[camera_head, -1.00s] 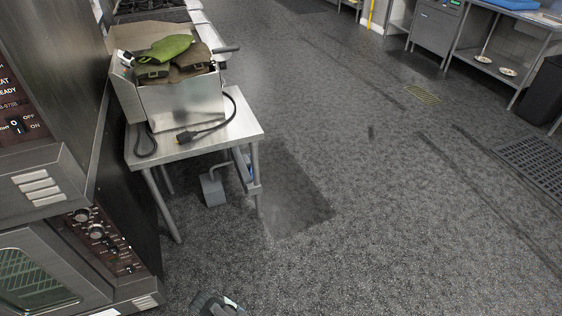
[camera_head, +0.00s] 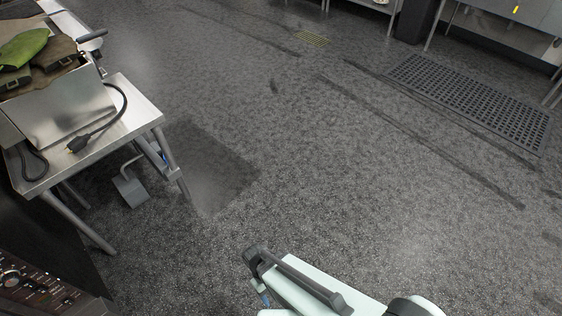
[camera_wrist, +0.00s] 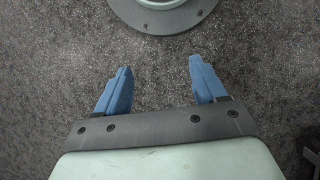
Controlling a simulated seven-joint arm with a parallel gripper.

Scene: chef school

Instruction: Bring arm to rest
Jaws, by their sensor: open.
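My gripper (camera_wrist: 163,90) shows in the wrist view with its two blue fingers spread well apart. Nothing is between them, and speckled grey floor lies below. A round grey and pale green part of my own body is at the top of that view. In the head view my pale green arm reaches in from the bottom edge, right of the middle, over bare floor.
A steel table (camera_head: 140,108) at the left bears a steel box (camera_head: 65,112) with green and brown mitts (camera_head: 35,55) and a black cord. An oven panel (camera_head: 35,285) is at the lower left. A black floor mat (camera_head: 475,100) lies at the right. The middle floor is clear.

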